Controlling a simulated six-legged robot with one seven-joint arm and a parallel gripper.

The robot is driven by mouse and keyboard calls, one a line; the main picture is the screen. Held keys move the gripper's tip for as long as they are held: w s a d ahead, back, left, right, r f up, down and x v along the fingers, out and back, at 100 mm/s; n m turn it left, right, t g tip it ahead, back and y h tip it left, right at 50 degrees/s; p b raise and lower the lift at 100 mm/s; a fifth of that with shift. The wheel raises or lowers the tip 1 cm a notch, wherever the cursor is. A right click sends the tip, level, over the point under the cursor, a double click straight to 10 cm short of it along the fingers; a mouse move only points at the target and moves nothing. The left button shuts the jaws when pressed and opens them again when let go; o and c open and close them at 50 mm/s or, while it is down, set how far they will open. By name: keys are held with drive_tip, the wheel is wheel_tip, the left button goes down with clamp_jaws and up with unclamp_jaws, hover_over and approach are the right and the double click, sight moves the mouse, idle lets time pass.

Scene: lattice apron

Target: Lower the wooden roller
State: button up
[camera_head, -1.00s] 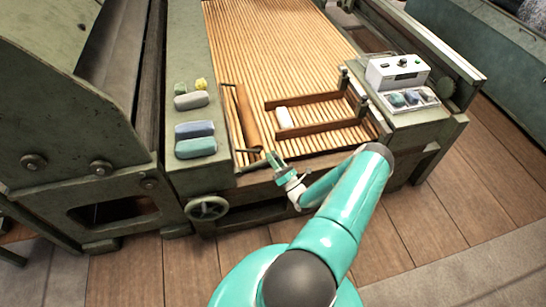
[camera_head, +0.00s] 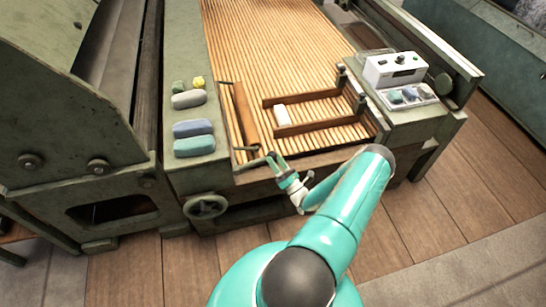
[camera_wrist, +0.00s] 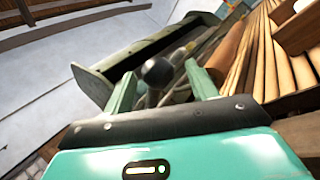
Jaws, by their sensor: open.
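The wooden roller (camera_head: 246,116) is a brown cylinder lying across the left part of the slatted bed, held between two dark end arms. A dark lever with a round knob shows at its near end. In the wrist view the dark ball knob (camera_wrist: 157,72) sits between my two green fingers, with a gap around it. The roller also shows there as a brown cylinder (camera_wrist: 226,50) behind the right finger. My gripper (camera_head: 271,158) is open at the bed's front edge, close to the lever. In the head view I cannot tell whether it touches the knob.
A wooden frame (camera_head: 310,128) with a white block (camera_head: 282,114) lies right of the roller. Coloured blocks (camera_head: 194,129) rest on the left green ledge. A white control box (camera_head: 396,70) stands at the right. A handwheel (camera_head: 205,206) juts out below the front edge.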

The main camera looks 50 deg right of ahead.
drive_tip(key=v, duration=1.1)
drive_tip(key=shift+s, duration=0.2)
drive_tip(key=shift+s+f, duration=0.1)
drive_tip(key=shift+f, duration=0.05)
